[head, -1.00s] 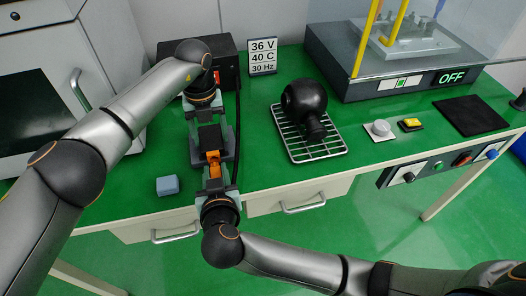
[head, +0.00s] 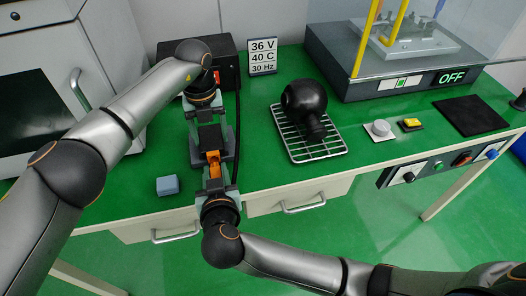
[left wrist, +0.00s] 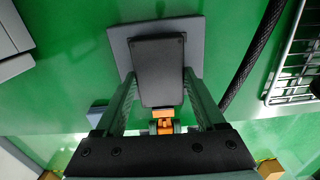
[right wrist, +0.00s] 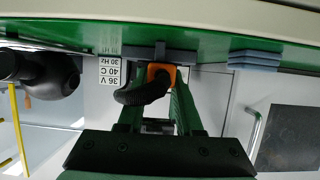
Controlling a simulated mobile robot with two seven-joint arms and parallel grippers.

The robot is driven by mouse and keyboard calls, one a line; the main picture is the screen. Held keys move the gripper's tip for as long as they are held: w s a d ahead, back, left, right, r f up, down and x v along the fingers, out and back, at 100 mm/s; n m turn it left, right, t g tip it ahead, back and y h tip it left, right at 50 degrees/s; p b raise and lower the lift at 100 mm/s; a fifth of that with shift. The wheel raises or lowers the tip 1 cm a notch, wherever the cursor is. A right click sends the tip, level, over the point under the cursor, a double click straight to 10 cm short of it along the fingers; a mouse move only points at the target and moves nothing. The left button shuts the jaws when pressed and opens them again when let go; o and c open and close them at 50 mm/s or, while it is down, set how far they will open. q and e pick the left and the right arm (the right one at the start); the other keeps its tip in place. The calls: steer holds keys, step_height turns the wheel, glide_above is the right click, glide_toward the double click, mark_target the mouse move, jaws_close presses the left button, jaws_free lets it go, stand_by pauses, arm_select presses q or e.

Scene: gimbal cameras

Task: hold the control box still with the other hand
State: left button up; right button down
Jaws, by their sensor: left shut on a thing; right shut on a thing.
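The control box (head: 210,137) is a small black block on a grey base plate (left wrist: 118,42), standing on the green bench. It also shows in the left wrist view (left wrist: 160,72). My left gripper (head: 209,128) comes from the back, with its fingers along both sides of the box, shut on it. An orange connector (head: 213,160) sits at the near side of the box; in the right wrist view the orange connector (right wrist: 170,72) has a ribbed black cable bending from it. My right gripper (head: 214,172) comes from the front edge and is shut on the connector. Its exact contact is partly hidden.
A dark unit (head: 175,50) with a red switch stands behind, beside a display sign (head: 263,57). A black cable (head: 238,130) runs right of the box. A blue block (head: 167,186) lies front left. A wire rack (head: 330,150) holds a black round camera-like object (head: 304,101).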

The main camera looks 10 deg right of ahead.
steer(key=shift+w+d, duration=0.15)
steer(key=shift+w, duration=0.85)
stand_by(0.9)
steer(key=shift+s, duration=0.45)
steer(key=shift+w, duration=0.55)
stand_by(1.8)
steer(key=shift+s, duration=0.5)
steer(key=shift+w+r, duration=0.1)
steer(key=shift+w, duration=0.5)
stand_by(1.6)
steer(key=shift+s, duration=0.1)
steer(key=shift+s, duration=0.5)
